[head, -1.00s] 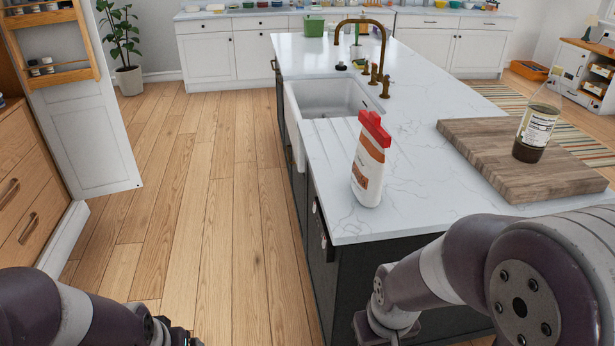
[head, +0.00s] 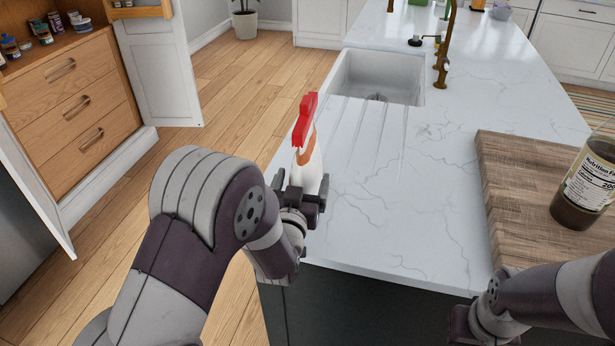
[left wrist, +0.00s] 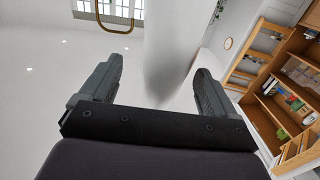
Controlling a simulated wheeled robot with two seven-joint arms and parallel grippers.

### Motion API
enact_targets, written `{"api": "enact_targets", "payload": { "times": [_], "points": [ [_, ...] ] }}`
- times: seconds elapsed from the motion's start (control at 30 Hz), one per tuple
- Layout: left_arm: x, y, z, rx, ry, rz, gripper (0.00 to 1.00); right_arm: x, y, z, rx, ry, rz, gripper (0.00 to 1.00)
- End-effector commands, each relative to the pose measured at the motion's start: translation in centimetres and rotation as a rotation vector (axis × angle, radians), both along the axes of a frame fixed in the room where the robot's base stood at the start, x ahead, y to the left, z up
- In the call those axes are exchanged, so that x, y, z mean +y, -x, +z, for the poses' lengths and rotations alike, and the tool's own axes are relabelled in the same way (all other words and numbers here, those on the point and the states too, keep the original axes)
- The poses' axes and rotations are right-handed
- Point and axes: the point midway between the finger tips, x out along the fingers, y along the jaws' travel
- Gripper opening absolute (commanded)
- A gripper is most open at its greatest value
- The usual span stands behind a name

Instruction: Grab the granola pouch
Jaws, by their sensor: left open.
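The granola pouch (head: 308,172) stands upright on the white island counter, near its left edge. It has a red top and a white and orange body. My left gripper (head: 306,198) is open at the pouch's lower part, and its jaws hide some of the body. In the left wrist view the pale body of the pouch (left wrist: 168,50) lies between the two open fingers (left wrist: 155,85), closer to the right finger. I cannot tell if a finger touches it. My right arm enters at the lower right of the head view; its fingers do not show.
A wooden board (head: 510,200) with a dark-filled bottle (head: 587,185) stands to the right on the counter (head: 400,220). A sink (head: 378,75) and brass tap (head: 446,45) lie behind the pouch. Open cabinet doors and drawers (head: 70,100) stand at the left.

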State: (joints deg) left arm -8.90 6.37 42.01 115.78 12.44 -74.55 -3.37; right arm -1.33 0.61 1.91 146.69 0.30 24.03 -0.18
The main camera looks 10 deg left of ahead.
Motion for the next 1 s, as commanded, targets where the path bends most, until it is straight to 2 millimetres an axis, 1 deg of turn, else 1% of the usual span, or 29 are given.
{"api": "enact_targets", "payload": {
  "times": [0.03, 0.1, 0.2, 0.43, 0.47, 0.5, 0.57, 0.6, 0.67, 0.9, 1.0],
  "points": [
    [0.1, -1.0, 0.4, 0.001, 0.000, 0.002, 0.90, 0.0, 0.0, 0.6, 0.000, 0.000, 0.000, 0.00],
    [0.2, -2.3, 0.3, 0.000, 0.000, 0.002, 0.90, 0.0, 0.0, 0.8, 0.000, 0.000, 0.000, 0.00],
    [0.2, -3.4, 0.2, 0.000, -0.001, 0.000, 0.90, 0.0, 0.0, 0.9, 0.000, 0.000, 0.000, 0.00],
    [0.2, -3.6, 0.1, 0.001, -0.001, 0.000, 0.90, 0.0, 0.0, 0.8, 0.000, 0.000, 0.000, 0.00],
    [0.2, -3.6, 0.1, 0.001, -0.001, 0.000, 0.80, 0.0, 0.0, 0.8, 0.000, 0.000, 0.000, 0.00],
    [0.2, -3.6, 0.1, 0.001, -0.001, 0.000, 0.67, 0.0, 0.0, 0.8, 0.000, 0.000, 0.000, 0.00],
    [0.2, -3.6, 0.1, 0.001, -0.001, 0.000, 0.48, 0.0, 0.0, 0.8, 0.000, 0.000, 0.000, 0.00],
    [0.2, -3.6, 0.1, 0.001, -0.001, 0.000, 0.35, 0.0, 0.0, 0.8, 0.000, 0.000, 0.000, 0.00],
    [0.2, -3.6, 0.1, 0.001, -0.001, 0.000, 0.15, 0.0, 0.0, 0.8, 0.000, 0.000, 0.000, 0.00],
    [0.2, -3.6, 0.3, -0.002, 0.000, 0.000, 0.15, 0.0, 0.0, 0.8, 0.000, 0.000, 0.000, 0.00],
    [0.2, -3.6, 0.7, -0.003, 0.000, 0.000, 0.15, 0.0, 0.0, 0.8, 0.000, 0.000, 0.000, 0.00]
  ]
}}
